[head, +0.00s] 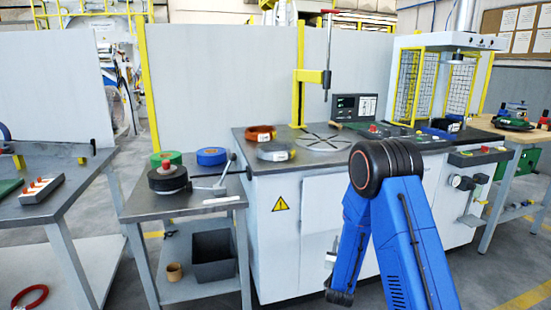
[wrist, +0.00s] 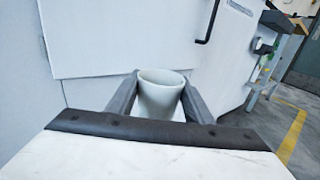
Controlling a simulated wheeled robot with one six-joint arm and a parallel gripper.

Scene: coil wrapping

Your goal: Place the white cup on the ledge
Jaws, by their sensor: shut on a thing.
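The white cup (wrist: 160,98) stands upright between the two dark fingers of my gripper (wrist: 162,80) in the wrist view. The fingers press on its left and right sides, and its open rim faces up. Its lower part is hidden behind the gripper body. In the head view my blue arm bends down in front of the white machine, and I cannot make out the cup there. No surface is clearly marked as the ledge; the machine has a grey top (head: 345,158) and a small projecting shelf (head: 480,157) at its right front.
The machine's white front panel (wrist: 130,35) is close ahead in the wrist view. A grey side table (head: 190,203) holds tape rolls, with a dark bin (head: 213,256) and a small brown cup (head: 174,272) on its lower shelf. Floor is clear at the right.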

